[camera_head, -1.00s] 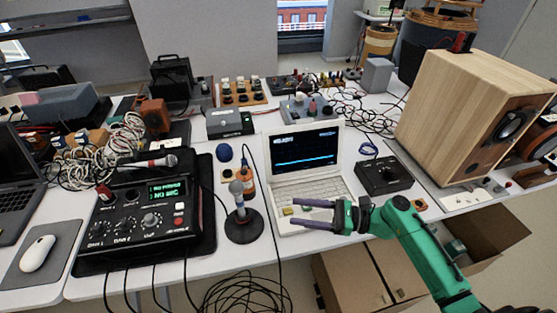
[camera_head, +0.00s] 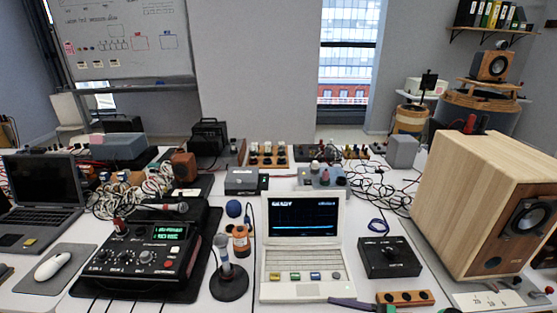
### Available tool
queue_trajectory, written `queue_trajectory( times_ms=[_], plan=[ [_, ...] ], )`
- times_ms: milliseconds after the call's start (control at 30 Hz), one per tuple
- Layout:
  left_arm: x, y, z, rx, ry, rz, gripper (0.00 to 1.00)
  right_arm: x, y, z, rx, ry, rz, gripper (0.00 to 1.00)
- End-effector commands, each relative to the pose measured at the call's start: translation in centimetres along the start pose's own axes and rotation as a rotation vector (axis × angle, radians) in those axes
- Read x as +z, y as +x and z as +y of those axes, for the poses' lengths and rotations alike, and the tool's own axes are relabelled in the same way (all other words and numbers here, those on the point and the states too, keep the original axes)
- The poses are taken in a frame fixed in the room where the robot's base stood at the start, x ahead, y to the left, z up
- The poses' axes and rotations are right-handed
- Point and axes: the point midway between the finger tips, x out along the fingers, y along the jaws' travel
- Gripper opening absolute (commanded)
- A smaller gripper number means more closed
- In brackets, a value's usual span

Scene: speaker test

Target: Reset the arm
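My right gripper (camera_head: 350,303) shows only as a sliver at the bottom edge, just below the front right corner of the white laptop (camera_head: 303,262). One purple-grey finger and a bit of green are visible; the rest of the gripper and arm is cut off by the frame. I cannot tell how far apart its fingers are. My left gripper is not in view.
A wooden speaker (camera_head: 470,195) stands on the table at right. A black box with a knob (camera_head: 389,257) and a wooden strip (camera_head: 405,298) lie near my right gripper. A microphone on a stand (camera_head: 227,268) and a black mixer (camera_head: 146,252) are left of the laptop.

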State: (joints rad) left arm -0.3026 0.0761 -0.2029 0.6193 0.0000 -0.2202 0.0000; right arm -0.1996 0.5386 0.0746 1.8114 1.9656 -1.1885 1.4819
Motion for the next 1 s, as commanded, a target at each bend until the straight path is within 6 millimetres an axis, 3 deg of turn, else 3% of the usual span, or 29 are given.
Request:
queue_trajectory(
  times_ms=[267, 467, 700, 1000],
  plan=[
    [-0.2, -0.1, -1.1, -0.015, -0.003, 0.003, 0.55, -3.8, 1.1, 4.9, 0.176, -0.397, 0.198, 0.60],
    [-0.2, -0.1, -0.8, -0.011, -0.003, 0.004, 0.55, -6.8, 0.5, 8.1, 0.397, -0.832, 0.384, 0.60],
    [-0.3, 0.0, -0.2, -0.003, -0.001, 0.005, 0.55, -8.2, -3.2, 9.3, 0.751, -1.364, 0.622, 0.60],
    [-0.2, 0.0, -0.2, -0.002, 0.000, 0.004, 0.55, -6.2, -9.2, 8.4, 1.152, -1.695, 0.845, 0.60]
  ],
)
